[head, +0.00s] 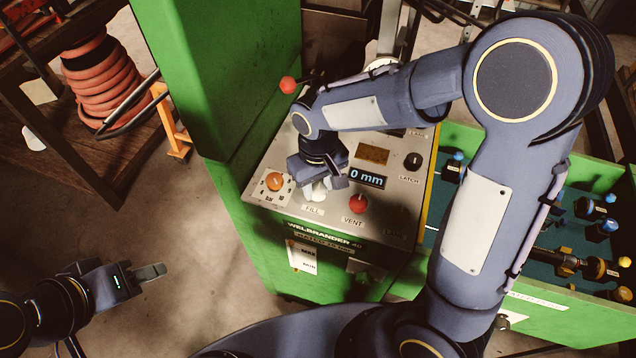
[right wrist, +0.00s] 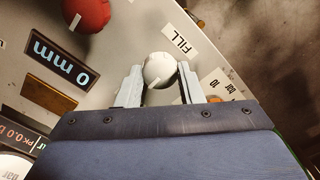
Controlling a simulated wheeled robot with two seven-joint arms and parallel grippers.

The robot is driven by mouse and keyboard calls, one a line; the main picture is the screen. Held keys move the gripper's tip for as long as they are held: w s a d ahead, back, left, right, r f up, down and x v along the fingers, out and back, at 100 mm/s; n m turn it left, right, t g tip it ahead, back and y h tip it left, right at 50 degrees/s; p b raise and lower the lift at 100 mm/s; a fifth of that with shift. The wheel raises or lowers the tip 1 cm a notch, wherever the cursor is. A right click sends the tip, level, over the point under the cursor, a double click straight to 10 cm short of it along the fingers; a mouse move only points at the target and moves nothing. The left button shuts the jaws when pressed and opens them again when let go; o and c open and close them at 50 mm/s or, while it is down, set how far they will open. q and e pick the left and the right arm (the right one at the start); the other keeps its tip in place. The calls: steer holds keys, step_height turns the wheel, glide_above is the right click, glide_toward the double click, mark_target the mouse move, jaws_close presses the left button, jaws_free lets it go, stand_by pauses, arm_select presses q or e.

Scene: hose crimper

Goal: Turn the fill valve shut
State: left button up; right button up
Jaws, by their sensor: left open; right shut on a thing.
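The fill valve is a white round knob (head: 318,192) above the FILL label on the sloped grey panel (head: 385,225). It also shows in the right wrist view (right wrist: 160,70), with a short pale mark on its face. My right gripper (head: 325,183) is shut on this knob, one finger on each side; its hand hides part of the knob in the head view. My left gripper (head: 150,271) is open and empty, low at the left over the floor, well away from the panel.
The red VENT knob (head: 358,204) stands close right of the fill valve, an orange knob (head: 273,181) close left. A display (head: 367,178) reads 0 mm. A black LATCH knob (head: 411,160) and a red-ball lever (head: 288,85) are further up.

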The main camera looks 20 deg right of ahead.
mark_target(318, 189)
steer(key=n, duration=0.3)
steer(key=shift+n, duration=0.4)
steer(key=n, duration=0.4)
steer(key=shift+n, duration=0.3)
steer(key=n, duration=0.4)
steer(key=shift+n, duration=0.3)
steer(key=shift+n+p, duration=0.55)
steer(key=shift+n, duration=1.65)
steer(key=o, duration=1)
steer(key=shift+c, duration=0.2)
step_height(318, 189, up, 8)
steer(key=shift+f, duration=0.1)
